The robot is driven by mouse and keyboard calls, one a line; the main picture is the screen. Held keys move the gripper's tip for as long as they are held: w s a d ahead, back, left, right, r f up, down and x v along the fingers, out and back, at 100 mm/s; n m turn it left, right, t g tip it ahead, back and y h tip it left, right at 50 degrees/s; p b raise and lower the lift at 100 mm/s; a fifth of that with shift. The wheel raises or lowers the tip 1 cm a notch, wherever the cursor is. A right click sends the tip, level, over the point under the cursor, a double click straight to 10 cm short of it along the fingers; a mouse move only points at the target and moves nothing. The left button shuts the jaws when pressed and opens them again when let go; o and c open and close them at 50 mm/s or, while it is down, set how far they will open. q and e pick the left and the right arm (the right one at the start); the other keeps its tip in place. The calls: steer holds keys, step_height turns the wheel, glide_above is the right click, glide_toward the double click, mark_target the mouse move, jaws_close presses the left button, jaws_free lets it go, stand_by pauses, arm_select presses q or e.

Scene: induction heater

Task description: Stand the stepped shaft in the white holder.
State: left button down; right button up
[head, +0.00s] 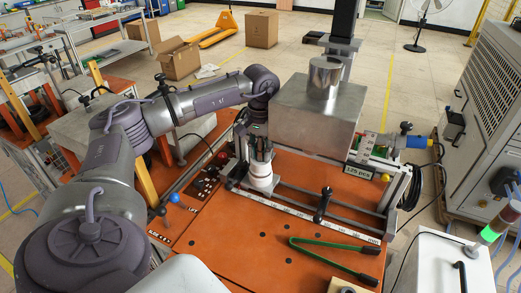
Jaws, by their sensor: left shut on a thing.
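The white holder (261,178) is a round white piece standing upright on the orange bench, left of the middle. My left gripper (259,153) points down right above it, with its dark fingers close together. It is shut on the stepped shaft, which the fingers mostly hide. I cannot tell how far the shaft sits in the holder or whether it touches it. My right gripper is not in view.
A large steel block (312,117) with a metal cylinder (326,76) on top stands behind and to the right. Green-handled tongs (333,260) lie on the orange bench top (225,240). A ruled rail and a black-knobbed lever (324,200) cross the front.

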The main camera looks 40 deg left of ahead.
arm_select(q)
steer(key=shift+f, duration=0.35)
steer(key=c, duration=0.8)
jaws_free()
steer(key=shift+s, duration=0.1)
step_height(320, 180, up, 12)
stand_by(0.7)
